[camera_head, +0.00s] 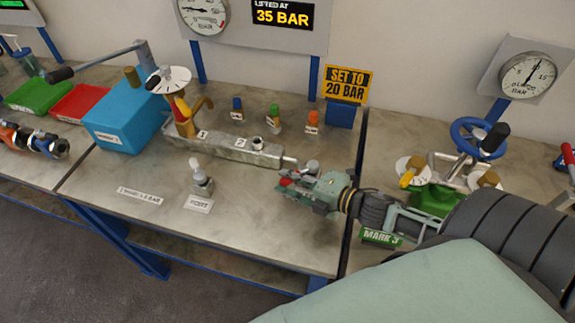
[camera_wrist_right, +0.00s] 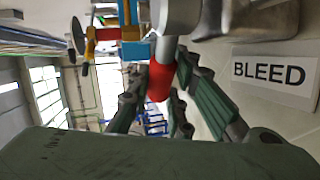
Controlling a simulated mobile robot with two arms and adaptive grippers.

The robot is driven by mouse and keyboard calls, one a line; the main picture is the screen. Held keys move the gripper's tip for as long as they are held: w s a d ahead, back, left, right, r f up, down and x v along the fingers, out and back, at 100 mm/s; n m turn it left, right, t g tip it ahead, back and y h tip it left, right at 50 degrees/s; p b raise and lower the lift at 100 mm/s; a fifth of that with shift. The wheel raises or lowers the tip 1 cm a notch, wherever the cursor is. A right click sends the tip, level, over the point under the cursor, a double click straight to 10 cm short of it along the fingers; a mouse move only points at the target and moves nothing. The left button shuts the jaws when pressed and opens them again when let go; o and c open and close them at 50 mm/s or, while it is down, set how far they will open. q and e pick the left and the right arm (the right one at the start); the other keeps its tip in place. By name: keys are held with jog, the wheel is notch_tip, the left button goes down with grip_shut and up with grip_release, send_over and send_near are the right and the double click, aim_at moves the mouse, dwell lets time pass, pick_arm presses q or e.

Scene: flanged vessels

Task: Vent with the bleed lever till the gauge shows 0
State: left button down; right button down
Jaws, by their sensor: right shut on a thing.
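The red bleed lever (camera_wrist_right: 158,82) sits between the fingers of my right gripper (camera_wrist_right: 158,95) in the right wrist view, next to a grey metal fitting and a white BLEED label (camera_wrist_right: 272,72). In the head view my right gripper (camera_head: 287,187) is at the right end of the grey manifold block (camera_head: 230,148), and it mostly hides the lever. A round gauge (camera_head: 205,14) on the back panel is cut off at the top; its reading is too small to tell. My left gripper is not in view.
A blue pump box (camera_head: 130,118) with a long handle stands left of the manifold. A small fitting by the HOIST-like label (camera_head: 198,204) stands in front. A second gauge (camera_head: 528,76) and blue handwheel (camera_head: 478,136) are at right.

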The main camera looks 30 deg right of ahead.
jog(key=shift+s+n+y, duration=0.3)
jog(key=shift+n+y, duration=0.1)
jog(key=shift+y, duration=0.3)
jog(key=shift+g, duration=0.3)
jog(key=c, duration=1.6)
grip_release()
jog(key=shift+s+d, duration=0.1)
jog(key=v, duration=1.2)
